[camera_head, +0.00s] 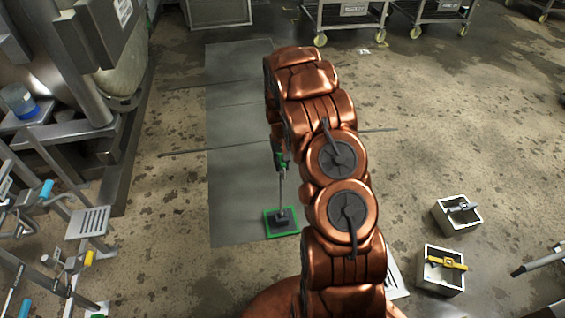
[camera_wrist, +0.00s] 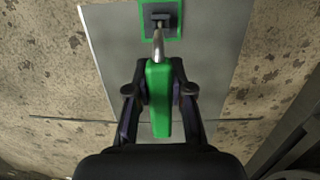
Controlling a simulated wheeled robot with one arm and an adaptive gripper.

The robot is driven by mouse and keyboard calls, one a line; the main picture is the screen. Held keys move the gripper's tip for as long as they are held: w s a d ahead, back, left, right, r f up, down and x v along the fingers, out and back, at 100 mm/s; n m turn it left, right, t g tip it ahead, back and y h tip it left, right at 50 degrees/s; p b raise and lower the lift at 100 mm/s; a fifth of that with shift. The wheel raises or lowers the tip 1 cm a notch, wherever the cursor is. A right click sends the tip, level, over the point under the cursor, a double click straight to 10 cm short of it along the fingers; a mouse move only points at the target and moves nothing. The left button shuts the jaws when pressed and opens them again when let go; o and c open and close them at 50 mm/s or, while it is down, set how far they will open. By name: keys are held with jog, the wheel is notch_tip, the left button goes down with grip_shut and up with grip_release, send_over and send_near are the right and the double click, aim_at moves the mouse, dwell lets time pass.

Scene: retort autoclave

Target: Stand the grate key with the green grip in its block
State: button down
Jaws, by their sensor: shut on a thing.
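The grate key has a green grip (camera_wrist: 158,100) and a metal shaft (camera_head: 281,190). My gripper (camera_wrist: 159,92) is shut on the green grip, one finger on each side. In the head view my gripper is mostly hidden behind my copper arm, and a bit of the green grip (camera_head: 282,161) shows at its left. The key stands roughly upright, its lower end at the dark block (camera_head: 281,222). The block sits on a green-bordered square (camera_head: 268,235) on the grey floor plate. The wrist view also shows the block (camera_wrist: 160,17). I cannot tell how deep the shaft sits in it.
Two white boxes stand at the right, one with a grey-handled tool (camera_head: 461,209), one with a yellow-handled tool (camera_head: 446,263). Racks with coloured-grip tools (camera_head: 88,222) stand at the left. Wheeled trolleys (camera_head: 345,14) stand at the back. The grey plate (camera_head: 232,190) is otherwise clear.

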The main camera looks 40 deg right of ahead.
jog(key=shift+f, duration=0.95)
jog(key=c, duration=1)
grip_release()
jog(key=shift+o, duration=0.2)
jog(key=shift+r, duration=0.1)
jog(key=r, duration=0.7)
jog(key=w+r, duration=0.1)
jog(key=r, duration=0.2)
jog(key=shift+w+d+r, duration=0.1)
jog(key=shift+d+r, duration=0.15)
jog(key=shift+r, duration=0.65)
